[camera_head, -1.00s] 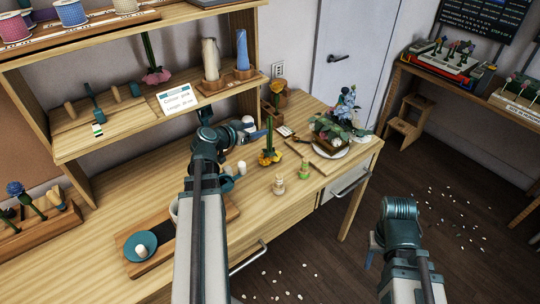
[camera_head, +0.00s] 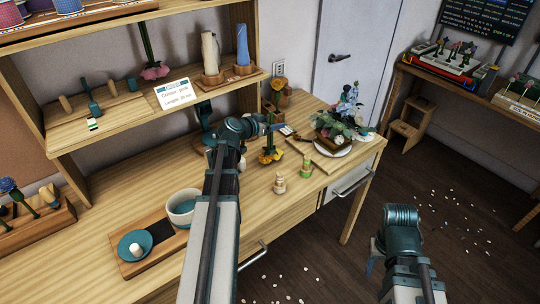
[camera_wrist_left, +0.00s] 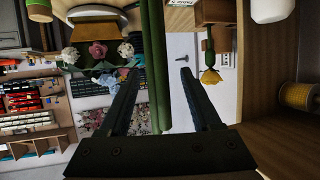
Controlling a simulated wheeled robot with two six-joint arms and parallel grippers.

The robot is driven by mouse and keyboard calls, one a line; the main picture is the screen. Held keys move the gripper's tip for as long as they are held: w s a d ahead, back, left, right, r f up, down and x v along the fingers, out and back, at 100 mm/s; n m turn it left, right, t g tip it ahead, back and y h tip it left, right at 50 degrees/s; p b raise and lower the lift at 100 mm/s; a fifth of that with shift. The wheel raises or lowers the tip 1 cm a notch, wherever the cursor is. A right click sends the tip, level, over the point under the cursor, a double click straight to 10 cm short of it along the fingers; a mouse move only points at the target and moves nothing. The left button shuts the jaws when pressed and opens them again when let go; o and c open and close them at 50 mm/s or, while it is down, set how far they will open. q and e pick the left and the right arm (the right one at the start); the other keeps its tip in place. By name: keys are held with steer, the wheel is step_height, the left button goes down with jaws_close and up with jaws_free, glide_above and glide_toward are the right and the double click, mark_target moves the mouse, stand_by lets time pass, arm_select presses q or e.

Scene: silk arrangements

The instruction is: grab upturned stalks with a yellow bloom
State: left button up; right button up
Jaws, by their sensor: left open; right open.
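A yellow bloom (camera_head: 269,156) lies face down on the bench, with green stalks (camera_head: 271,138) pointing up from it. My left gripper (camera_head: 271,126) is open at the upper part of these stalks. In the left wrist view the green stalks (camera_wrist_left: 153,65) run between the two spread fingers of my left gripper (camera_wrist_left: 160,90); contact cannot be told. The bloom of these stalks is not seen there. My right gripper (camera_head: 372,256) hangs low over the floor, open and empty, partly hidden by its own wrist.
Another yellow flower (camera_head: 278,85) stands by a wooden block; it also shows inverted in the left wrist view (camera_wrist_left: 210,75). A flower arrangement (camera_head: 343,125) is to the right. A white bowl (camera_head: 182,208) sits on a tray at left.

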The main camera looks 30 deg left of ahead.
arm_select(q)
steer(key=shift+x, duration=0.8)
jaws_close()
stand_by(0.8)
